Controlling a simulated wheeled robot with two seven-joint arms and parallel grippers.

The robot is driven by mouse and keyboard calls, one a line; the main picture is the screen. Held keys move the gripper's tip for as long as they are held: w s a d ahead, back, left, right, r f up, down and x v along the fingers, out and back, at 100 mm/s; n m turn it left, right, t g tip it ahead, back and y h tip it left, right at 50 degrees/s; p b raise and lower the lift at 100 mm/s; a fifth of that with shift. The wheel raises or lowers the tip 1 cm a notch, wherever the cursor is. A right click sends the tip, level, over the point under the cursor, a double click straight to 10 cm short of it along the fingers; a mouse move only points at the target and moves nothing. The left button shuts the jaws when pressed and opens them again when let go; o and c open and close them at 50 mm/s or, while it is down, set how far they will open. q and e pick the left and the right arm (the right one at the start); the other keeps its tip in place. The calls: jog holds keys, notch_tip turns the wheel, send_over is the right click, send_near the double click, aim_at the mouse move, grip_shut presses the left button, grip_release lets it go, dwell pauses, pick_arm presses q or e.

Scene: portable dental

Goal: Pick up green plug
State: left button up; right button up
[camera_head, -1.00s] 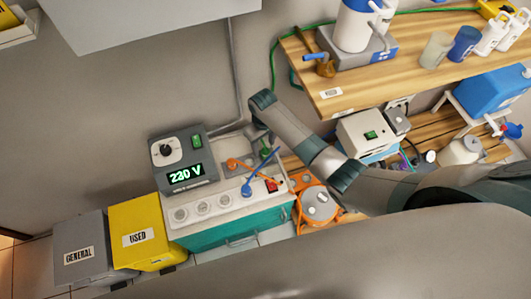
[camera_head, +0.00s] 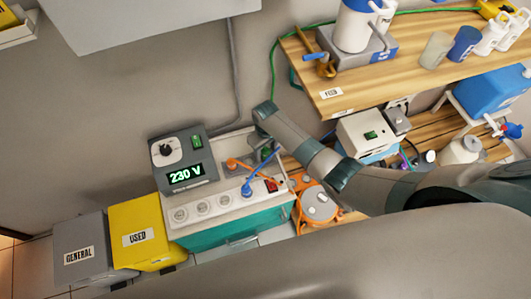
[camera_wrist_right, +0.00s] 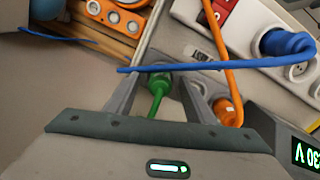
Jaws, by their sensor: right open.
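The green plug (camera_wrist_right: 157,82) and its green cable show between the two fingers of my right gripper (camera_wrist_right: 160,78) in the right wrist view. The gripper is open, with a finger on either side of the plug; I cannot tell whether either touches it. My left gripper is out of view.
A blue plug (camera_wrist_right: 285,43) with its cable crosses close by the fingertips. An orange plug (camera_wrist_right: 226,110) and cable stand beside the right finger. A grey 230 V box (camera_head: 170,153) stands left of my gripper. A wooden shelf (camera_head: 345,100) lies to the right.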

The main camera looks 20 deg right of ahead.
aim_at(266, 150)
jog(key=c, duration=1.2)
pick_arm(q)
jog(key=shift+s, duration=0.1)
pick_arm(e)
jog(key=shift+r, duration=0.15)
notch_tip(266, 150, up, 8)
jog(key=shift+r+p, duration=0.25)
jog(key=shift+p, duration=0.05)
jog(key=shift+r, duration=0.55)
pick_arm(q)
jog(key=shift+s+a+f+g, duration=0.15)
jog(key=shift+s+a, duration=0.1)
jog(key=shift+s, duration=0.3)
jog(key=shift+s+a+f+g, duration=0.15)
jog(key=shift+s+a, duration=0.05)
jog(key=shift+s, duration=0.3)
pick_arm(e)
jog(key=shift+r, duration=0.1)
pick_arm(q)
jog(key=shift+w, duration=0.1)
pick_arm(e)
jog(key=shift+w+r, duration=0.1)
jog(key=shift+r, duration=0.05)
